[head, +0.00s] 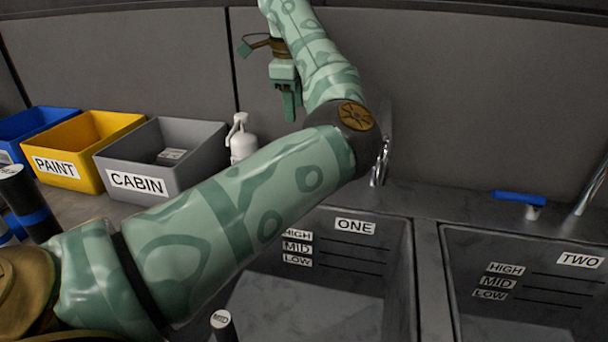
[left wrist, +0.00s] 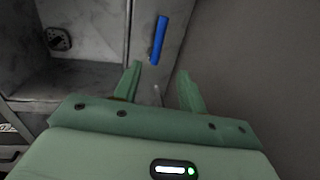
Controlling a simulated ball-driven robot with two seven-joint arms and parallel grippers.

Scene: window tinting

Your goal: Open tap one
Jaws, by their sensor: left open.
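Basin one (head: 355,226), labelled ONE, is partly covered by my left arm in the head view. A chrome spout (head: 381,165) behind it shows just right of my elbow; no lever shows beside it there. My left gripper (head: 289,112) is open and empty, pointing down above the back ledge, left of the spout. In the left wrist view, a blue lever (left wrist: 159,40) on the grey ledge lies beyond the open left gripper (left wrist: 159,82), apart from the fingers. I cannot tell for certain that it is tap one's. My right gripper is not in view.
Basin two (head: 580,259) with its blue tap lever (head: 520,198) is on the right. A grey CABIN bin (head: 200,165), yellow PAINT bin (head: 85,172), blue bin (head: 35,122) and white bottle (head: 241,140) stand left. A dark MID cylinder (head: 222,327) is at the front.

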